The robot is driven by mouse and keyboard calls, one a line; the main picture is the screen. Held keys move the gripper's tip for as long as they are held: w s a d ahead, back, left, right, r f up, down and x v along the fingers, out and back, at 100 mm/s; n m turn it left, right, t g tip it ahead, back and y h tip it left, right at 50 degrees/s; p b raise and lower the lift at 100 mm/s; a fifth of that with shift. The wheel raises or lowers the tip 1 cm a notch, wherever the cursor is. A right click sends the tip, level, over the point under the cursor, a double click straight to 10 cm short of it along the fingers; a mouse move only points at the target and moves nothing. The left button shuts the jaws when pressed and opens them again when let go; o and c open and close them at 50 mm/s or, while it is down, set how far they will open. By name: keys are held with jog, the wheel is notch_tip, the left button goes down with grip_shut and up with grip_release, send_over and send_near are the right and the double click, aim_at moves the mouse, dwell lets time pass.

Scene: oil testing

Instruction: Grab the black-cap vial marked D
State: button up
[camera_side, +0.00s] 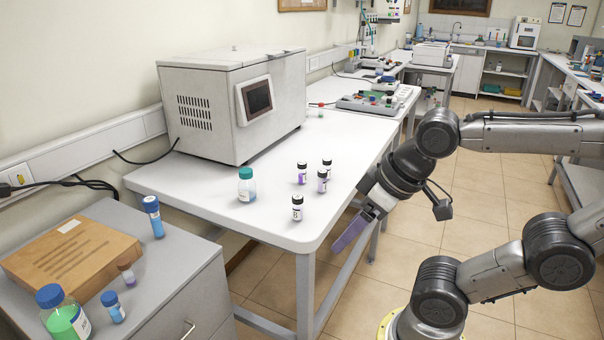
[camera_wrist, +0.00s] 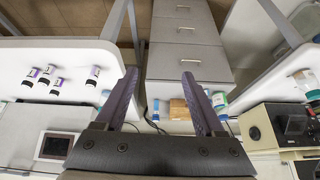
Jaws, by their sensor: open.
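Several small black-cap vials stand upright on the white table (camera_side: 215,195), near its right edge in the side view. One vial (camera_side: 297,208) stands nearest the front corner; a cluster behind it holds a left vial (camera_side: 302,174), a back vial (camera_side: 327,169) and a right vial (camera_side: 322,182). Their label letters are too small to tell which is D. In the wrist view the vials (camera_wrist: 57,86) appear at the left, one apart (camera_wrist: 94,73). My gripper (camera_side: 350,233) has purple fingers, is open and empty, and hangs off the table's right edge, apart from every vial. It also shows in the wrist view (camera_wrist: 160,78).
A teal-cap bottle (camera_side: 246,188) stands left of the vials. A large grey machine (camera_side: 205,115) stands behind them. A grey cabinet (camera_side: 185,275) at front left bears a wooden block (camera_side: 75,255) and several bottles. The table between the vials and its right edge is clear.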

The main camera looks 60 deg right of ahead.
jog(key=w+d+r+m+t+h, duration=0.1)
jog(key=w+d+r+m, duration=0.25)
jog(key=w+r, duration=0.65)
jog(key=m+g+h, duration=0.3)
jog(key=m+g, duration=0.1)
jog(key=m, duration=0.4)
send_over(302, 164)
jog(key=s+a, duration=0.2)
jog(key=a, duration=0.1)
notch_tip(302, 164, down, 14)
jog(key=r, duration=0.1)
jog(key=x, duration=0.8)
jog(key=shift+a+f, duration=0.1)
jog(key=shift+f, duration=0.05)
jog(key=shift+a+x, duration=0.2)
jog(key=shift+x, duration=2.35)
jog(key=shift+s+f, duration=0.1)
jog(key=shift+s, duration=0.1)
grip_shut()
